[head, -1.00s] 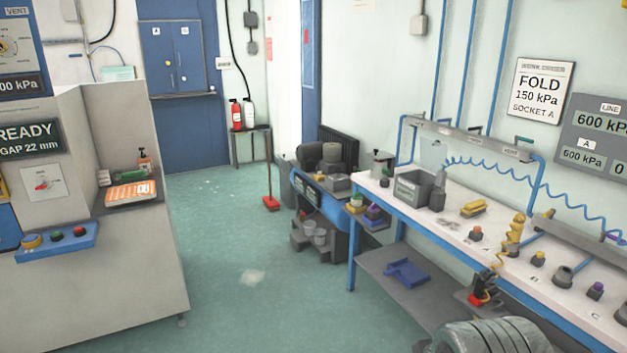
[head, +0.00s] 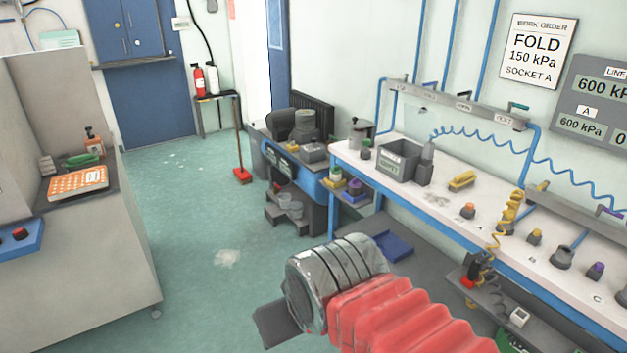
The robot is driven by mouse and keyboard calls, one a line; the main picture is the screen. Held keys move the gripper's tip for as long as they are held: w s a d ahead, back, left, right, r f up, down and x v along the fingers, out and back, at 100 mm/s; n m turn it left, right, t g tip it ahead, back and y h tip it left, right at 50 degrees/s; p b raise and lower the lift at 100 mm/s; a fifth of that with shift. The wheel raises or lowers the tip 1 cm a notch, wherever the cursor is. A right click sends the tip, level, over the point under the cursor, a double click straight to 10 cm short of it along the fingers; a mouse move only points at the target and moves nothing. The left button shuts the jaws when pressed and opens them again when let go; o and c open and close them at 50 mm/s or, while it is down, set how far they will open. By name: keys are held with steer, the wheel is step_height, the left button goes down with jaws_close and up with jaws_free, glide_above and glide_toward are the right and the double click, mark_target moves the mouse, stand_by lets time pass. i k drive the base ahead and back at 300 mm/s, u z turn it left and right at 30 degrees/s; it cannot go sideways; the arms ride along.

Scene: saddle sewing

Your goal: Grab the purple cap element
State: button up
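A purple-topped dark piece (head: 596,270) stands on the white bench top at the right, near the letter C. Another purple-topped piece (head: 355,187) sits on the small tray at the left end of the bench, beside a yellow-and-green one. I cannot tell from these frames which one is the cap element. My arm reaches in from the bottom, with red bellows and a grey ringed section. A dark flat part of my gripper (head: 281,323) shows at its left end, over the floor and apart from both purple pieces. Its fingers cannot be made out.
The white bench (head: 440,212) carries a grey bin (head: 398,160), a yellow piece (head: 462,181), an orange-topped piece (head: 468,211) and a coiled yellow hose (head: 510,212). A blue cart (head: 311,178) stands left of it. The green floor (head: 190,215) is open between cart and left-hand machine.

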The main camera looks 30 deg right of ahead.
mark_target(354, 185)
steer(key=u, duration=0.25)
steer(key=i, duration=2.2)
steer(key=z, duration=0.7)
steer(key=i, duration=0.55)
steer(key=z, duration=0.9)
steer(key=i, duration=0.6)
steer(key=z, duration=0.35)
